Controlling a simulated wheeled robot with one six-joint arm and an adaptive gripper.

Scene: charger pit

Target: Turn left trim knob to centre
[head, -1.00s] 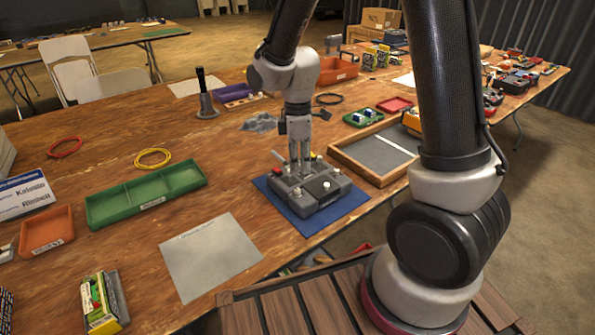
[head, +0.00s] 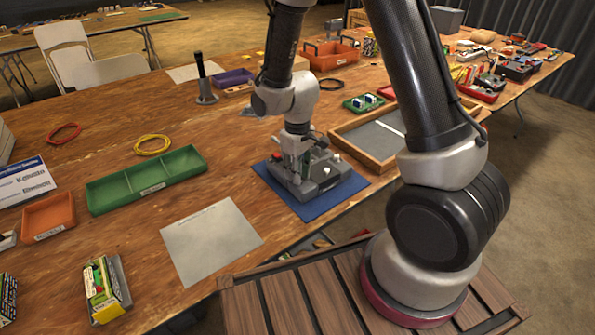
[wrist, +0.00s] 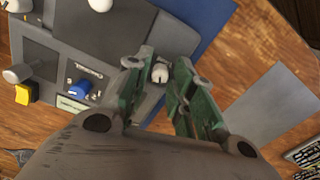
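The grey control box (head: 328,181) sits on a blue mat (head: 312,212) on the wooden table. In the wrist view its grey top (wrist: 104,22) carries a small light knob (wrist: 159,73) with a dark mark on it, near one edge. My gripper (wrist: 161,62) is open, with its green fingers on either side of this knob and visible gaps to it. In the head view my gripper (head: 291,172) is low over the left part of the box, and hides the knob there.
A blue knob (wrist: 80,89), a yellow switch (wrist: 25,94) and a white ball-topped stick (wrist: 16,74) stand on the box. A wooden tray (head: 343,136) is behind it. Grey paper (head: 211,239) and a green tray (head: 148,181) lie to the left.

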